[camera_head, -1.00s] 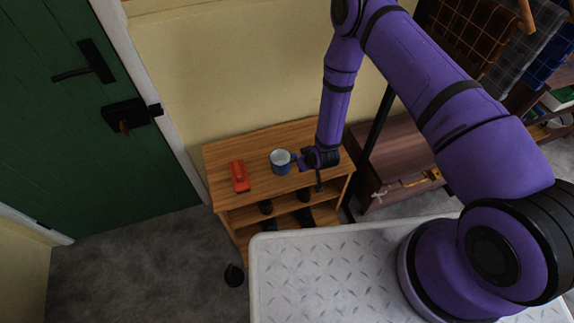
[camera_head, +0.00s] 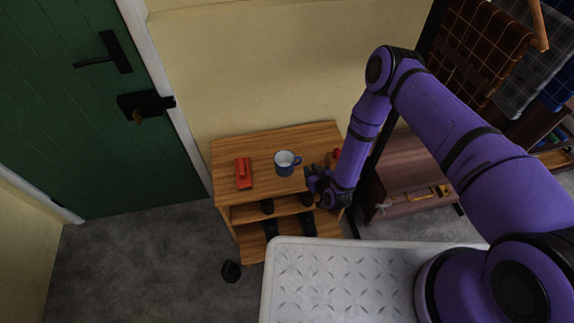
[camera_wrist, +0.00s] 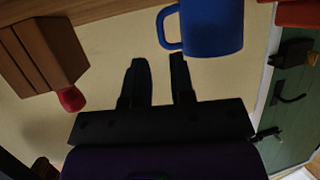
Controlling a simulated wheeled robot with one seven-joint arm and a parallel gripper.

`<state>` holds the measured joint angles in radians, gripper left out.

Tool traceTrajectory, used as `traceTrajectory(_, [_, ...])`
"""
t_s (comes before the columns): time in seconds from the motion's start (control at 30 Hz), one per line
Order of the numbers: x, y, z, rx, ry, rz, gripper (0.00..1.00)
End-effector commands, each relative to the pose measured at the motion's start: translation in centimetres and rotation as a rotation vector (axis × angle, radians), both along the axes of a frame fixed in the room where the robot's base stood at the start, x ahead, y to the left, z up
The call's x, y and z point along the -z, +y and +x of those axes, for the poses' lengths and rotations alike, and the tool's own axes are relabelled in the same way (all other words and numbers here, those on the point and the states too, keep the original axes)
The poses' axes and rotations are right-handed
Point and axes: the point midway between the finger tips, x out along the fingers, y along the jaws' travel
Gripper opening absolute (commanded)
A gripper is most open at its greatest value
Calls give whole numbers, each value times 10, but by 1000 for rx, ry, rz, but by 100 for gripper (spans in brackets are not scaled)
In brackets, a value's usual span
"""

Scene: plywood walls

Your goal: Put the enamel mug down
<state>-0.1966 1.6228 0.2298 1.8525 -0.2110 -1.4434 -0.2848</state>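The blue enamel mug (camera_head: 284,169), pale inside, stands upright on the wooden shelf unit's top (camera_head: 262,150), with its handle to the right. My gripper (camera_head: 310,178) is just right of and in front of the mug, apart from it. In the wrist view the mug (camera_wrist: 212,28) is at the top, its handle to the left, beyond the fingertips. My gripper's two dark fingers (camera_wrist: 160,64) are apart with nothing between them. The wrist view looks inverted.
A red object (camera_head: 243,174) lies left of the mug. A wooden block with a red knob (camera_wrist: 70,98) shows in the wrist view. Dark shoes sit on the lower shelves. A green door (camera_head: 75,120) is left, a brown chest (camera_head: 410,180) right.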

Motion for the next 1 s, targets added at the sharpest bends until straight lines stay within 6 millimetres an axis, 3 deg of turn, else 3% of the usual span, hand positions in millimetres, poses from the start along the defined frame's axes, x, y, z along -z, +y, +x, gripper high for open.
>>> traceTrajectory(0.6, [28, 29, 49, 1, 1, 0, 23])
traceTrajectory(0.93, [30, 32, 54, 0, 2, 0, 23])
traceTrajectory(1.0, [30, 32, 54, 0, 2, 0, 7])
